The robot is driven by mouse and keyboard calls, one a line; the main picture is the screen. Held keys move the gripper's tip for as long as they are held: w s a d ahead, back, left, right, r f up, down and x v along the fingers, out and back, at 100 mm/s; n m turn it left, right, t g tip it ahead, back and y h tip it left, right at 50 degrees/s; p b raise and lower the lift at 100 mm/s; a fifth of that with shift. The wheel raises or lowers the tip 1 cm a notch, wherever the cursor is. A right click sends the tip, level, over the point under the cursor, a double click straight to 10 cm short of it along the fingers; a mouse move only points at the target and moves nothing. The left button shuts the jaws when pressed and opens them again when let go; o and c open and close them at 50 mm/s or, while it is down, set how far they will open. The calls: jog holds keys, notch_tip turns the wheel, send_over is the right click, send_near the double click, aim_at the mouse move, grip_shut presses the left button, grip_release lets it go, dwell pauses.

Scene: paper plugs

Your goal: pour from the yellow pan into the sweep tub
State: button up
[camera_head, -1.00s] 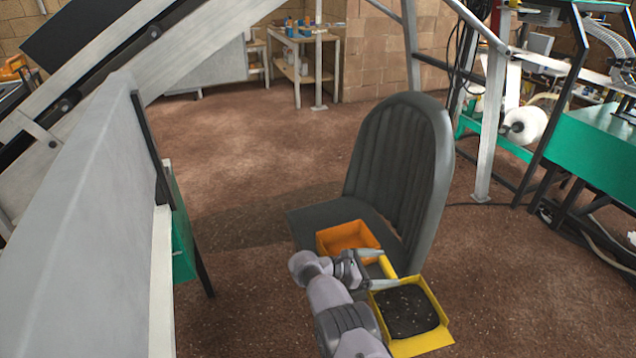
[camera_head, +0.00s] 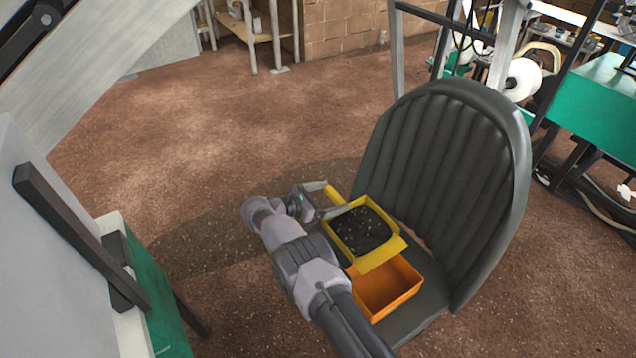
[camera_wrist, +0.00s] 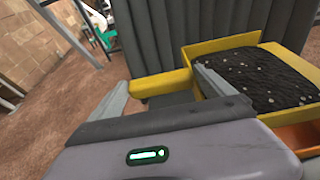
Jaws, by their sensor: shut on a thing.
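The yellow pan (camera_head: 350,221) holds dark granular stuff with pale specks and looks about level. My gripper (camera_head: 322,201) is shut on the pan's yellow handle (camera_head: 336,194). The wrist view also shows the handle (camera_wrist: 160,84) between the two grey fingers and the pan (camera_wrist: 222,45) to the right. An orange tub (camera_head: 388,304), likely the sweep tub, sits on the chair seat, just in front of the pan in the head view. Its visible inside looks empty. The pan's front lip overlaps the tub's far edge in the picture. A corner of the tub (camera_wrist: 297,137) shows below the pan in the wrist view.
The dark grey chair's ribbed back (camera_head: 465,150) rises close behind and right of the pan. A green-sided machine (camera_head: 158,290) stands at the left. Open brown floor (camera_head: 200,130) lies beyond my arm.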

jog(key=shift+s+d+r+m+t+b, duration=0.15)
jog(key=shift+s+d+m+b, duration=0.2)
jog(key=shift+b, duration=0.2)
jog(key=shift+s+d+m+t+b, duration=0.15)
jog(key=shift+s+d+m+b, duration=0.1)
jog(key=shift+s+b, duration=0.25)
jog(key=shift+w, duration=0.1)
jog(key=shift+a, duration=0.1)
jog(key=shift+s+r+m+y, duration=0.2)
jog(key=shift+r+m, duration=0.05)
jog(key=shift+r, duration=0.35)
jog(key=shift+s+r+m+y, duration=0.15)
jog(key=shift+r+m+y, duration=0.1)
jog(key=shift+r, duration=0.3)
jog(key=shift+s+d+r+m+t, duration=0.2)
jog(key=shift+s+r+m, duration=0.05)
jog(key=shift+r, duration=0.35)
jog(key=shift+s+d+r+m+t, duration=0.2)
jog(key=shift+r+m, duration=0.05)
jog(key=shift+r, duration=0.35)
